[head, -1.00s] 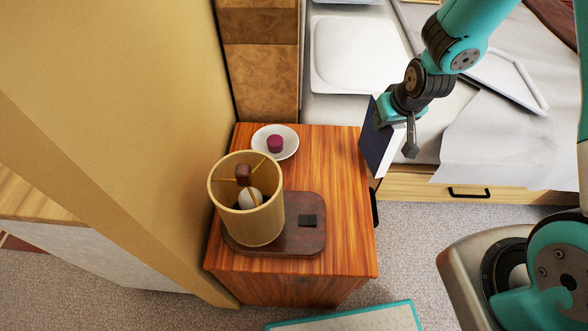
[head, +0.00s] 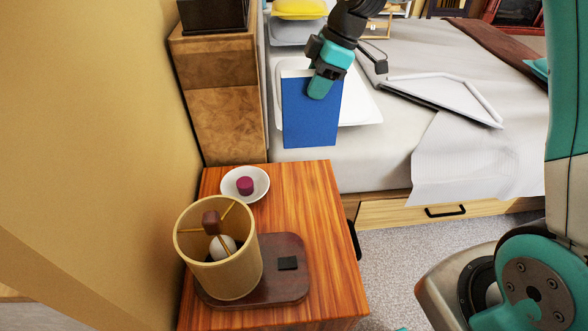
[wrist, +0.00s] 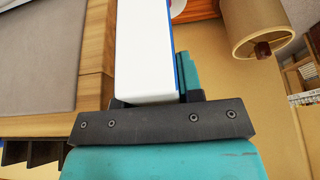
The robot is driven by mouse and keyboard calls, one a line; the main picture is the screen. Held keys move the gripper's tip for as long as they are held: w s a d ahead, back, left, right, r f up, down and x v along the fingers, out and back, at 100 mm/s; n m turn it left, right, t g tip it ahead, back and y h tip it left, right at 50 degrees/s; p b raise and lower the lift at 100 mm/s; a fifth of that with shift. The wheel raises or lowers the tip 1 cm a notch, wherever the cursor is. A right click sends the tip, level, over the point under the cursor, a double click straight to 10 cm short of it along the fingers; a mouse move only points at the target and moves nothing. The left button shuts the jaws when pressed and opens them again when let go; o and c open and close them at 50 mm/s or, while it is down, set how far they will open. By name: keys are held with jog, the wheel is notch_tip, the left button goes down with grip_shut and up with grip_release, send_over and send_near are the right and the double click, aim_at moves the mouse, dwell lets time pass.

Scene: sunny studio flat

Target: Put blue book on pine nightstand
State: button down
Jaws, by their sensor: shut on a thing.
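The blue book (head: 310,115) hangs upright from my gripper (head: 325,75) in the head view, its blue cover facing the camera. My gripper is shut on its upper edge. In the wrist view the book (wrist: 144,50) shows its white side and a thin blue cover edge between the jaws. The pine nightstand (head: 325,220) stands below and nearer the camera. In the head view the book appears just beyond its far edge, in front of the bed; I cannot tell its exact height above the top.
On the nightstand are a lamp with a tan shade (head: 222,265) on a dark wooden base (head: 285,290), and a white dish (head: 257,193) holding a purple item (head: 245,186). The nightstand's right strip is bare.

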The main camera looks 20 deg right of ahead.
aim_at(335, 105)
notch_tip(335, 105, down, 16)
jog(key=shift+f+b, duration=0.1)
jog(key=shift+b, duration=0.4)
jog(key=shift+f, duration=0.15)
jog(key=c, duration=0.8)
grip_release()
jog(key=v, duration=1.1)
jog(key=shift+r+p, duration=0.35)
jog(key=shift+r, duration=0.1)
jog(key=s+a+r+m, duration=0.2)
jog(key=s+a+r, duration=0.2)
jog(key=s+r, duration=0.15)
jog(key=s+a+r+m, duration=0.2)
jog(key=s+a+r, duration=0.2)
jog(key=s, duration=0.3)
jog(key=s+m, duration=0.1)
jog(key=s, duration=0.4)
jog(key=s+a+r+m, duration=0.1)
jog(key=s+m, duration=0.1)
jog(key=s, duration=0.3)
jog(key=s+a+m, duration=0.1)
jog(key=s, duration=0.4)
jog(key=shift+s+a+r+m+g, duration=0.2)
jog(key=shift+s+r+m+g, duration=0.15)
jog(key=shift+r+m+g, duration=0.05)
